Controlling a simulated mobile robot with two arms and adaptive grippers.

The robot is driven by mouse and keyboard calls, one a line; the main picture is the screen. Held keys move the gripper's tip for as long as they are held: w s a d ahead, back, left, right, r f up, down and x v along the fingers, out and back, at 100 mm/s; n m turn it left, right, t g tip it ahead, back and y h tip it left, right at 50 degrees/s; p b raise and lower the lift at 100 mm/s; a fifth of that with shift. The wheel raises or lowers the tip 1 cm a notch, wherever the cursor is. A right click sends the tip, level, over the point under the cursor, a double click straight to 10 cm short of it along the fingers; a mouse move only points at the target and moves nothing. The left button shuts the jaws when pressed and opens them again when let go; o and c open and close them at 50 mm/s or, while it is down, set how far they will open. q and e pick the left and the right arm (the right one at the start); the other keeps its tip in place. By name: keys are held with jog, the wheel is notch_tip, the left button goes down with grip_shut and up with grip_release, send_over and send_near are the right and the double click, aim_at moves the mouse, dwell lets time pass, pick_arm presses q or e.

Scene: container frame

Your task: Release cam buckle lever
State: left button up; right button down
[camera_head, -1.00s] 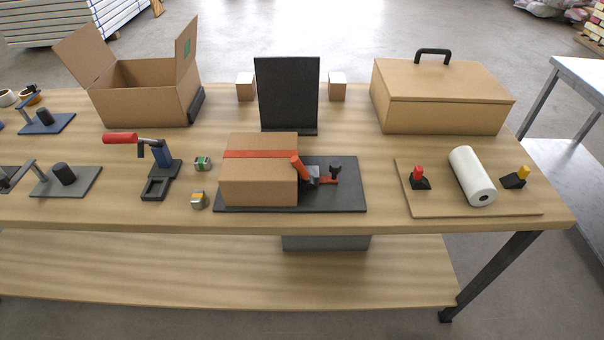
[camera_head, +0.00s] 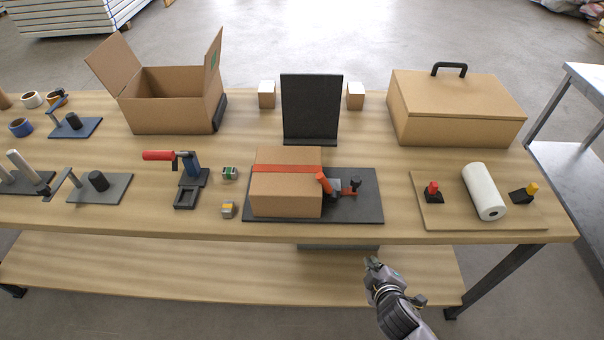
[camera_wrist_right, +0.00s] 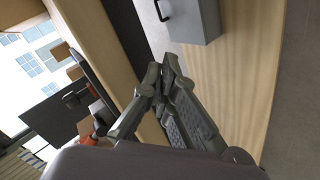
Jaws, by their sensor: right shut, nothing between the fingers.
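The cam buckle lever (camera_head: 323,182) is orange-red and tilts up beside the right face of a cardboard box (camera_head: 286,196). A red strap (camera_head: 286,168) runs across the box. Box and buckle (camera_head: 336,187) sit on a dark base plate (camera_head: 372,207) near the table's front edge. My right gripper (camera_head: 370,262) is shut and empty, in front of the table edge and below the plate, apart from the lever. Its closed fingers show in the right wrist view (camera_wrist_right: 163,75), with a red part, probably the lever, at the left. My left gripper is not in view.
A board (camera_head: 450,212) with a paper roll (camera_head: 483,191) lies right of the plate. An upright black panel (camera_head: 311,105) stands behind. A lower shelf (camera_head: 160,272) lies under the table.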

jog(key=w+a+r+n+t+y, duration=0.35)
jog(key=a+r+n, duration=0.25)
jog(key=r, duration=0.5)
jog(key=n+y+p, duration=0.2)
jog(key=n+y, duration=0.3)
jog(key=n, duration=0.4)
send_near(309, 191)
jog(key=r, duration=0.2)
jog(key=shift+s+a, duration=0.1)
jog(key=shift+a, duration=0.05)
jog(key=shift+m, duration=0.3)
jog(key=p+x, duration=0.1)
jog(key=x, duration=0.9)
jog(key=shift+d, duration=0.2)
